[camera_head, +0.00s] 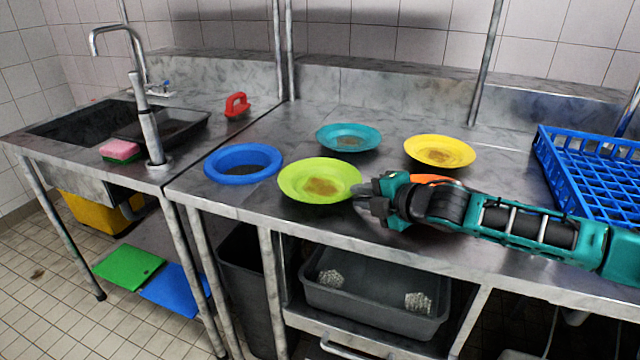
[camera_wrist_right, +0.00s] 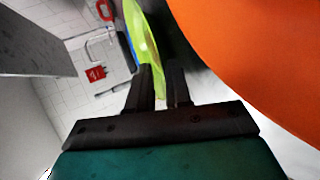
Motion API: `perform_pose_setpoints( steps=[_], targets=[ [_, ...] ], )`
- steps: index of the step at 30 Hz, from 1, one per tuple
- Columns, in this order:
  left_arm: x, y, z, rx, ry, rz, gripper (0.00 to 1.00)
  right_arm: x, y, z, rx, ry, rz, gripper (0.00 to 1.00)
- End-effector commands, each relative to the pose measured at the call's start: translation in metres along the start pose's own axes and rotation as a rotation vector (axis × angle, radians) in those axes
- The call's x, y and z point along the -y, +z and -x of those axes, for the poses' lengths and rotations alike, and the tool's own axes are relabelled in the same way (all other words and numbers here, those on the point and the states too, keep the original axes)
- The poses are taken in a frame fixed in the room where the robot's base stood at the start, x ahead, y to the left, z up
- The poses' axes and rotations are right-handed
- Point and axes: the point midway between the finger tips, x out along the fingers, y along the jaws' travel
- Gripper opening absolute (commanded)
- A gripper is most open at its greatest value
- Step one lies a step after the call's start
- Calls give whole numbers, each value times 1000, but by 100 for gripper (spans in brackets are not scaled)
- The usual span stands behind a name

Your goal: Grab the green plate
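The green plate (camera_head: 320,181), yellow-green with a brown smear in its middle, is on the steel counter near its front edge. My right gripper (camera_head: 362,193) is at the plate's right rim, reaching in from the right. In the right wrist view, the rim of the green plate (camera_wrist_right: 146,42) runs down to the gap between the two dark fingertips (camera_wrist_right: 163,80). A narrow gap shows between the fingers; I cannot tell whether they press on the rim. My left gripper is not in view.
An orange plate (camera_head: 430,179) lies partly hidden behind my right gripper and fills the right of the wrist view. A blue ring-like plate (camera_head: 243,150), a teal plate (camera_head: 348,130) and a yellow plate (camera_head: 439,142) are nearby. A blue rack (camera_head: 566,190) stands at right.

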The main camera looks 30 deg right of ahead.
Motion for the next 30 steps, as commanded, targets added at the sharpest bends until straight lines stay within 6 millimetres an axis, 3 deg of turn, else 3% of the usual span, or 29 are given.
perform_pose_setpoints(
  steps=[7, 17, 23, 30],
  targets=[
    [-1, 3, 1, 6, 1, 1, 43, -1, 0, -23, 0, 1, -2, 19],
    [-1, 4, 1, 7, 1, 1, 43, 0, -1, -27, -1, -2, 1, 19],
    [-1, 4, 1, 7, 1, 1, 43, 0, 0, -27, 0, -1, 1, 1],
    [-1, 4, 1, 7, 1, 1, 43, 0, 0, -27, 0, -2, 0, 0]
  ],
)
